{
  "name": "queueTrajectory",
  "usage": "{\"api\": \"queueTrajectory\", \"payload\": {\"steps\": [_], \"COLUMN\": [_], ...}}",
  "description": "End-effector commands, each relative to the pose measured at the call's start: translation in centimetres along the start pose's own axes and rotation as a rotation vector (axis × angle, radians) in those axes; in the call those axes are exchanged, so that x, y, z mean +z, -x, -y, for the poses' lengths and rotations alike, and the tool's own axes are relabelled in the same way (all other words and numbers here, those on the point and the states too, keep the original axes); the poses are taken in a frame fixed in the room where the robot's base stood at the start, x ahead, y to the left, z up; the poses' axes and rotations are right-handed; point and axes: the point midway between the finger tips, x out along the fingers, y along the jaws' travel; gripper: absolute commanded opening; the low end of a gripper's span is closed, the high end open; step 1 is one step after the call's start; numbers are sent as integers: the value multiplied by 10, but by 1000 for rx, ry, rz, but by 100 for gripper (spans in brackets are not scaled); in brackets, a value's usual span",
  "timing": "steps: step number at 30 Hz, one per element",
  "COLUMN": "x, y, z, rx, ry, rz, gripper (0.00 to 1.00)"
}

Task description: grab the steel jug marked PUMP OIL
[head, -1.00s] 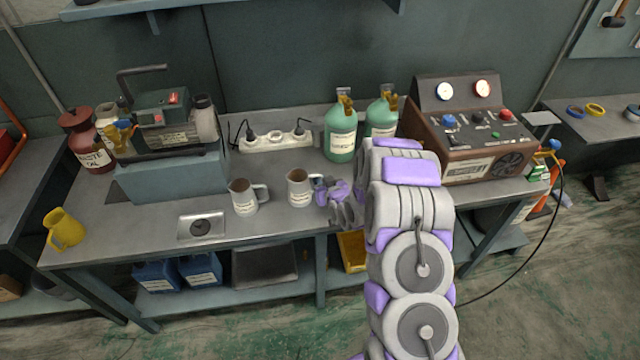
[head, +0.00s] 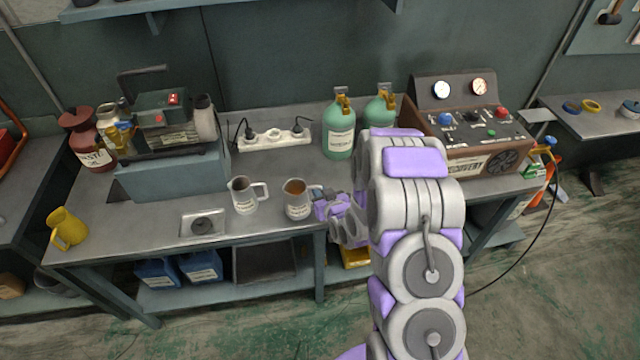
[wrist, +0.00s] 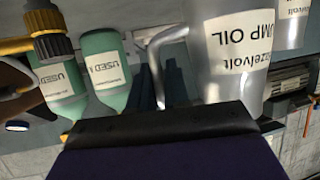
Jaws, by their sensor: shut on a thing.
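The steel jug marked PUMP OIL (wrist: 232,55) fills the upper right of the wrist view, its label upside down there. In the head view this jug (head: 297,209) is near the bench's front edge, with brownish liquid inside. My gripper (head: 323,200) is at the jug's right side and shut on its handle. The handle (wrist: 165,42) shows in the wrist view, but the exact grip is partly hidden by the dark finger parts. I cannot tell whether the jug's base touches the bench.
A similar jug (head: 244,196) stands close on the left. Two green bottles (head: 339,140) (head: 381,112), a power strip (head: 272,141) and a recovery machine (head: 470,150) stand behind. A yellow jug (head: 66,229) is far left.

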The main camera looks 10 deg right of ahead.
Motion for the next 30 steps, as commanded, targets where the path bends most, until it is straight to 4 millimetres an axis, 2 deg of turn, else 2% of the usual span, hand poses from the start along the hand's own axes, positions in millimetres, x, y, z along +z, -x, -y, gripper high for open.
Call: {"api": "queueTrajectory", "payload": {"steps": [6, 30], "x": [6, 16], "y": [24, 54], "z": [9, 21], "rx": [-2, -2], "ry": [0, -1], "rz": [3, 7], "gripper": [0, 0]}}
